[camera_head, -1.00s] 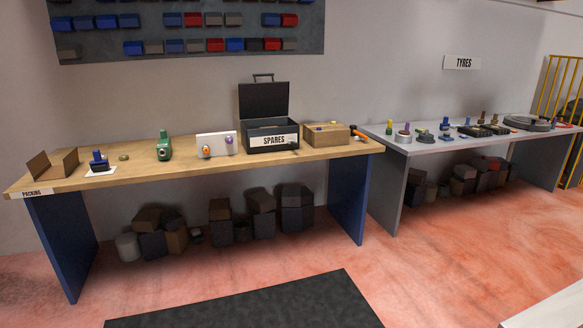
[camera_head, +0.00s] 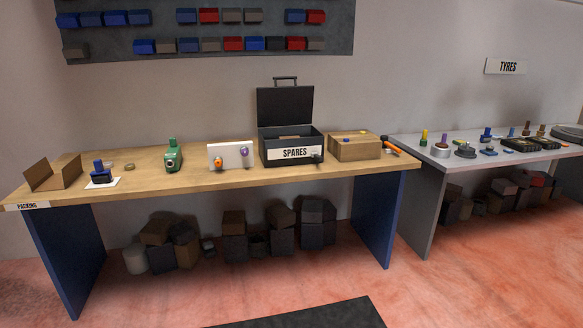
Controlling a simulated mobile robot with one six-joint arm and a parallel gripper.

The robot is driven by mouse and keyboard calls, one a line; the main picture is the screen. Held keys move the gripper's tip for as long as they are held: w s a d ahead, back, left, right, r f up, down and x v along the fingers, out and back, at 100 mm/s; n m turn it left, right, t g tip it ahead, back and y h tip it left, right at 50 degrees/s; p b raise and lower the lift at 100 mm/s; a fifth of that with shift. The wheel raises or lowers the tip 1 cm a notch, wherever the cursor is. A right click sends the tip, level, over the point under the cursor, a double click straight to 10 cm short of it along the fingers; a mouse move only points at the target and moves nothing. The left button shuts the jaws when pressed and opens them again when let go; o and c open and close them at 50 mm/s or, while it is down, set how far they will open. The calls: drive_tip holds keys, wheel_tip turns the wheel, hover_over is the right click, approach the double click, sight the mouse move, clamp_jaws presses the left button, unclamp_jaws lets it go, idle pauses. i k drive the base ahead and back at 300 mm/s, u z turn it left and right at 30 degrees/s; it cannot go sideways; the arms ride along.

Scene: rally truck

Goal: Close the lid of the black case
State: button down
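The black case (camera_head: 273,155) stands on the wooden bench, with a white label reading SPARES on its front. Its lid (camera_head: 285,106) is open and stands upright at the back, with a handle on the lid's top edge. Something brown shows inside the case. A small dark latch or knob shows at the right of its front. My gripper is not in view.
The wooden bench (camera_head: 213,184) also carries a white panel (camera_head: 231,154), a green item (camera_head: 173,156), a wooden box (camera_head: 354,146) close right of the case, and an open cardboard box (camera_head: 52,173). Floor before the bench is clear except a dark mat (camera_head: 305,315).

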sight(276, 106)
drive_tip(key=u, duration=0.35)
drive_tip(key=i, duration=1.55)
drive_tip(key=u, duration=0.6)
drive_tip(key=i, duration=0.8)
drive_tip(key=u, duration=0.65)
drive_tip(key=i, duration=1.55)
drive_tip(key=u, duration=0.45)
